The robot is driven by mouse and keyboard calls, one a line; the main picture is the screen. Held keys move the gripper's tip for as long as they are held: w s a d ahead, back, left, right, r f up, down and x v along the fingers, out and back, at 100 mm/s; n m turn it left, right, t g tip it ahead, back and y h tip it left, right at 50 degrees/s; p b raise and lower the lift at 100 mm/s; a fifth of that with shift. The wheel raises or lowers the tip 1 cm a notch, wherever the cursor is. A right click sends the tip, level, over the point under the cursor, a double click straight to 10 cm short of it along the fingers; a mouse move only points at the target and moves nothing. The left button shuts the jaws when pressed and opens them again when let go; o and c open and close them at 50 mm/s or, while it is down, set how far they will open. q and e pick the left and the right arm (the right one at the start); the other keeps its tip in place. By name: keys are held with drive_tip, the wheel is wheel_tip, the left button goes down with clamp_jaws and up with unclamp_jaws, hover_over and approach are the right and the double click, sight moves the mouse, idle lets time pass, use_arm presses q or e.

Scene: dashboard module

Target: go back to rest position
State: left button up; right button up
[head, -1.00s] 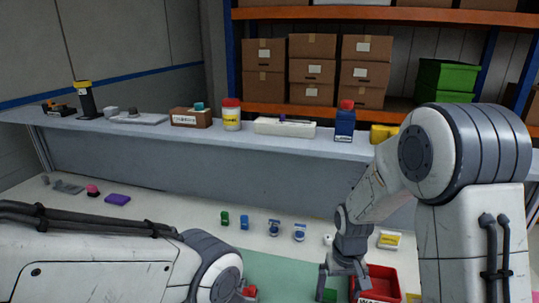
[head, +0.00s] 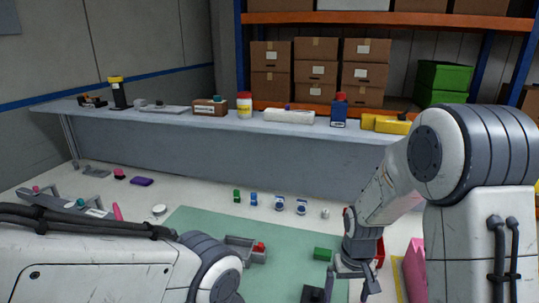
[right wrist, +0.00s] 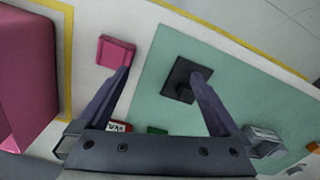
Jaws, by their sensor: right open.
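My right gripper (head: 352,287) is open, pointing down over the right part of the green mat (head: 195,220). In the right wrist view its two fingers (right wrist: 160,76) stand apart with nothing between them. A black square part (right wrist: 181,80) lies on the mat under the right fingertip in that view; it also shows at the bottom of the head view (head: 312,294).
A green block (head: 322,254) and a grey bracket with a red knob (head: 245,248) lie on the mat. A pink box (head: 415,268) stands at right. A raised grey shelf (head: 270,126) runs behind.

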drive_tip(key=shift+s+d, duration=0.2)
